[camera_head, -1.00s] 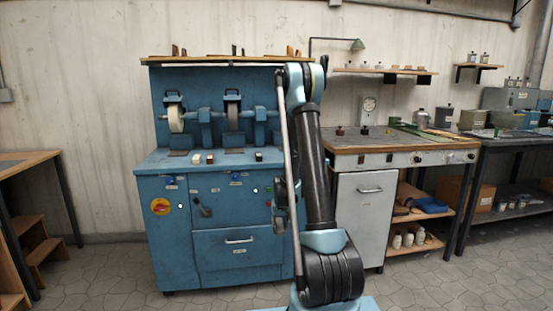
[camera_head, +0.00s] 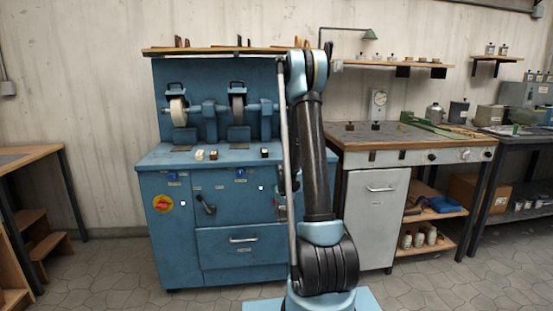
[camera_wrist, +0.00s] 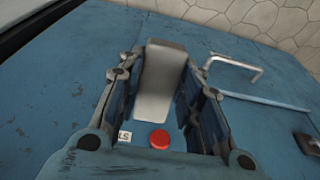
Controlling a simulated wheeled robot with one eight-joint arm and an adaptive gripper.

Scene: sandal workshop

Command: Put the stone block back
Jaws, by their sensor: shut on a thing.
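A light grey stone block (camera_wrist: 152,102) shows in the wrist view. It stands lengthwise between the two fingers of my gripper (camera_wrist: 163,68), which is shut on it. Behind it is the blue front of the machine cabinet, with a red button (camera_wrist: 159,139) near the block's lower end in the picture. In the head view my arm hides most of the gripper and the block. On the blue machine's top (camera_head: 235,159) lie a small whitish block (camera_head: 199,155), a brown-and-white block (camera_head: 213,155) and a dark block (camera_head: 264,152).
Two grinding wheels (camera_head: 178,111) stand at the back of the machine top. A drawer handle (camera_wrist: 235,64) sticks out from the cabinet front. A workbench (camera_head: 400,138) stands to the right, a wooden table (camera_head: 22,158) to the left. Open floor lies in front.

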